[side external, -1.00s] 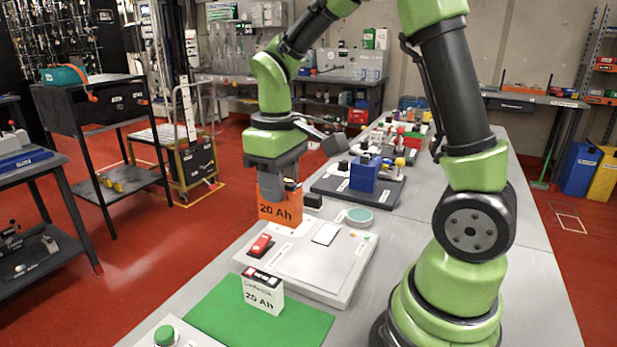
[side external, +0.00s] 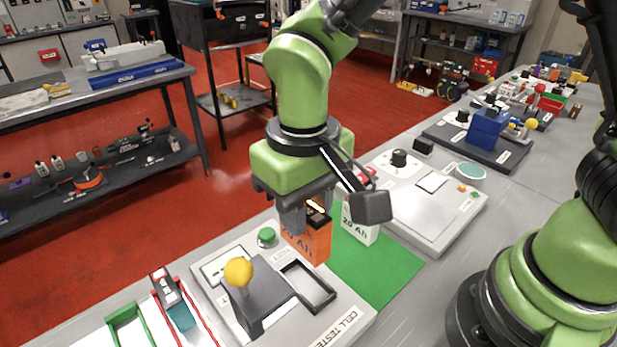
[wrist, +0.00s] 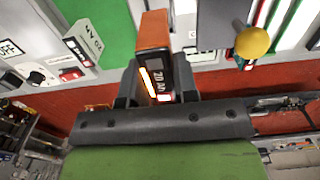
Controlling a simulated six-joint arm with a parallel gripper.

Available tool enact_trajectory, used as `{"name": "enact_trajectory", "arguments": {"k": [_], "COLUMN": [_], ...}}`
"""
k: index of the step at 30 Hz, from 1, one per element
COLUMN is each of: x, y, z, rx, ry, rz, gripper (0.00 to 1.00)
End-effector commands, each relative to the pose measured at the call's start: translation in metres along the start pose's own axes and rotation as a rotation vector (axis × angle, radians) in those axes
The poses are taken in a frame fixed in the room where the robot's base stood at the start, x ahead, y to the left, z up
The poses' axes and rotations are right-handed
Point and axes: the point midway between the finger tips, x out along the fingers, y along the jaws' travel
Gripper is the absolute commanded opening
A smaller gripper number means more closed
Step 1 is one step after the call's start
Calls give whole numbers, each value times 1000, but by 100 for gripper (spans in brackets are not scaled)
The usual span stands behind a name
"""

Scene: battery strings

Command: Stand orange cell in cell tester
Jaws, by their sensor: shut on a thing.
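The orange cell (side external: 308,246), marked 20 Ah, is upright in the side view, its lower end just behind the tester's slot. My gripper (side external: 309,212) is shut on its upper part. In the wrist view the cell (wrist: 156,45) sits between the fingers of my gripper (wrist: 155,88). The cell tester (side external: 345,321) is a light grey panel in front. It has an empty dark rectangular frame (side external: 329,299), a dark block with a yellow ball knob (side external: 238,272), and a green button (side external: 267,236). I cannot tell how high the cell's bottom is above the panel.
A white cell (side external: 360,226) stands on the green mat (side external: 385,278), close to the right of the orange cell. A panel with a black knob (side external: 399,158) lies behind the mat. A tray with red rails (side external: 196,312) lies left of the tester.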

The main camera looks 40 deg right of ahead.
Motion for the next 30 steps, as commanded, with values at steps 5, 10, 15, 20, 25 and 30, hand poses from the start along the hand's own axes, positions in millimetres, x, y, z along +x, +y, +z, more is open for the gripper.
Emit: {"name": "enact_trajectory", "arguments": {"k": [5,10,15,20,25,30], "x": [5,4,7,19,37,55], "y": [0,0,0,0,0,0], "z": [0,0,0,1,1,1], "rx": [1,0,0,1,0,-1], "ry": [2,2,2,-1,-1,-2], "rz": [-1,-2,-1,0,0,1], "gripper": [0,0,0,0,0,0]}}
